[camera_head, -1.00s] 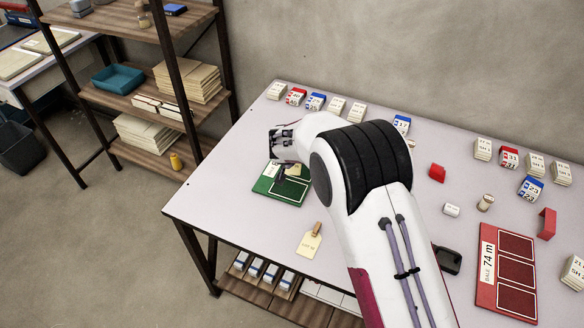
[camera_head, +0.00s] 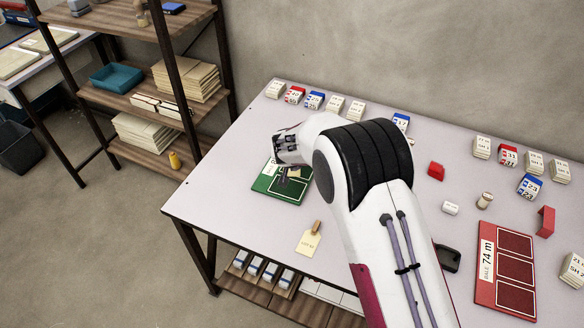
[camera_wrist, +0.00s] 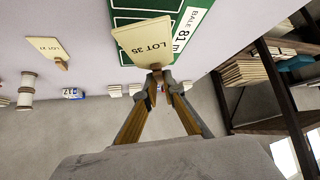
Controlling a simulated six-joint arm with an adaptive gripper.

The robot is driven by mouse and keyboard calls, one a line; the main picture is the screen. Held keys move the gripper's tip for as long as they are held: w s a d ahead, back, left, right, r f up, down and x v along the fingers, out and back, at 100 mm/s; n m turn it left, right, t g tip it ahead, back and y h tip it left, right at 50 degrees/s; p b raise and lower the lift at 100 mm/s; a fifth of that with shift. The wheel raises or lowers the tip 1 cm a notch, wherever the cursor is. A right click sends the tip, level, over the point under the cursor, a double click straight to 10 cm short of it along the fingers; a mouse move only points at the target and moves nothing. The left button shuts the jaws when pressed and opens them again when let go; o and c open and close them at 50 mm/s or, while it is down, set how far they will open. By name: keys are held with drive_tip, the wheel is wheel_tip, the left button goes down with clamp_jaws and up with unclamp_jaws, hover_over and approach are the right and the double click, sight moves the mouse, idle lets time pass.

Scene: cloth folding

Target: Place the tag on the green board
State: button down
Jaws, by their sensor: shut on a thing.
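The green board (camera_head: 266,184) lies flat near the left side of the table. It has white-outlined fields and a white strip, which reads "BALE 81 m" in the wrist view (camera_wrist: 200,14). My gripper (camera_wrist: 157,76) is shut on the clip end of a cream tag (camera_wrist: 146,42) marked "LOT 35". The tag overlaps the board in the wrist view; whether it touches the board I cannot tell. In the head view my gripper (camera_head: 285,177) is over the board, and the held tag is mostly hidden. A second cream tag (camera_head: 308,242) with a brown clip lies on the table, in front of the board.
A red board (camera_head: 484,292) marked "BALE 74 m" lies at the right. Several numbered blocks (camera_head: 316,101) line the table's back edge. A red block (camera_head: 436,170) and a spool (camera_head: 485,201) stand right of my arm. The table left of the green board is clear.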

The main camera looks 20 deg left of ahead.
sight(292, 170)
drive_tip(key=shift+f, duration=2.3)
drive_tip(key=shift+f, duration=2.1)
drive_tip(key=shift+f, duration=0.15)
drive_tip(key=c, duration=2.2)
unclamp_jaws()
drive_tip(key=shift+o, duration=0.2)
drive_tip(key=shift+r, duration=0.2)
drive_tip(key=shift+s+d+r, duration=0.1)
drive_tip(key=shift+s+r, duration=0.2)
drive_tip(key=shift+v, duration=5.6)
